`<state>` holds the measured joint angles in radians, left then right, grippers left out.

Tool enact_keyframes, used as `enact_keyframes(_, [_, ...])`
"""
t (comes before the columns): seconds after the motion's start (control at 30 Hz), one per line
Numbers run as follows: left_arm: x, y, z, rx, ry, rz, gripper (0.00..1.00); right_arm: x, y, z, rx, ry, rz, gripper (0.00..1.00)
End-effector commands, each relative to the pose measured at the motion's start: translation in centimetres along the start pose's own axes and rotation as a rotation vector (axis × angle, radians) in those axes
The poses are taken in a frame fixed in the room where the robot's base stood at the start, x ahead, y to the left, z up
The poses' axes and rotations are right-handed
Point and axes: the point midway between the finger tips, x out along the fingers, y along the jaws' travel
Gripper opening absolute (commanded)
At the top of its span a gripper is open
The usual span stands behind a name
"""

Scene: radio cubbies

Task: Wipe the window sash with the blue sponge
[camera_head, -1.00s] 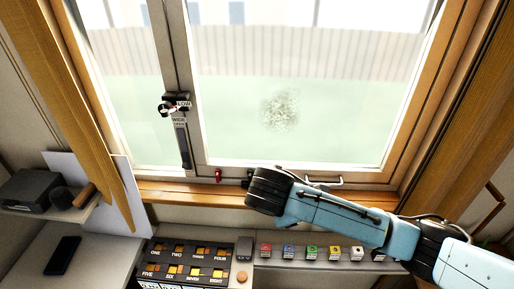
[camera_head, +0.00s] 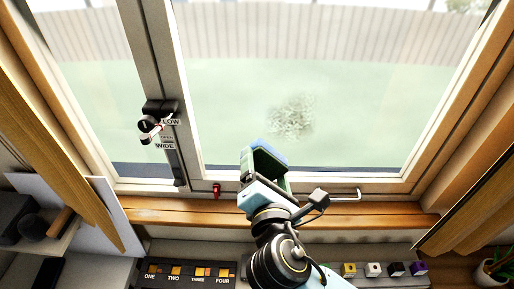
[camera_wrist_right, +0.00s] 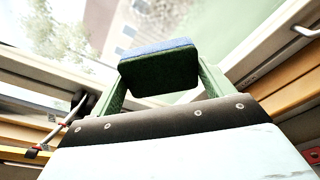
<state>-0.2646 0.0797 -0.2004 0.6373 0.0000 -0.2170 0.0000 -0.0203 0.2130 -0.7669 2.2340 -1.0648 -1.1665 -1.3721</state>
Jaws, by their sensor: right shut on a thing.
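The window sash (camera_head: 300,186) has a pale frame around a large pane. A speckled grey smudge (camera_head: 291,118) is on the pane, right of the middle in the head view. My right gripper (camera_head: 264,168) is raised in front of the lower part of the sash, below and left of the smudge. It is shut on the blue sponge (camera_head: 271,152), which has a dark green side. In the right wrist view the sponge (camera_wrist_right: 158,66) sits between the two green fingers, blue face outward. I cannot tell whether it touches the glass. My left gripper is not in view.
A dark window lever (camera_head: 158,128) with labels stands left of the pane. A metal handle (camera_head: 345,194) is on the lower frame, above the wooden sill (camera_head: 170,212). Labelled switches (camera_head: 188,272) and small coloured blocks (camera_head: 372,269) line the shelf below.

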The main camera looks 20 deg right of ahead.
Motion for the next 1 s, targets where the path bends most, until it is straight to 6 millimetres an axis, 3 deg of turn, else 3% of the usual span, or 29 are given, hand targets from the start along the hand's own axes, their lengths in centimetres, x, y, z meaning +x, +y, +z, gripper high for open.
enact_keyframes(0.1, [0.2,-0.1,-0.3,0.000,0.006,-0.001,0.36,0.2,0.0,-0.1,-0.001,-0.005,0.006,0.62])
enact_keyframes(0.3, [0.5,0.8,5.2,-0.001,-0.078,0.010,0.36,2.0,0.0,0.1,0.000,-0.007,0.007,0.62])
enact_keyframes(0.4, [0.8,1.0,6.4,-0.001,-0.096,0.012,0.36,3.1,-0.1,0.2,-0.001,-0.008,0.006,0.62])
enact_keyframes(0.53, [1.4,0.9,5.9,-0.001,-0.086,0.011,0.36,4.4,0.0,0.4,0.000,-0.008,0.006,0.62])
enact_keyframes(0.77, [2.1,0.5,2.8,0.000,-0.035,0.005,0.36,5.7,0.0,0.6,-0.001,-0.005,0.004,0.62])
enact_keyframes(1.0, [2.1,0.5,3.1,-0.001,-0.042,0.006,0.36,5.9,0.0,0.7,-0.001,-0.005,0.004,0.62])
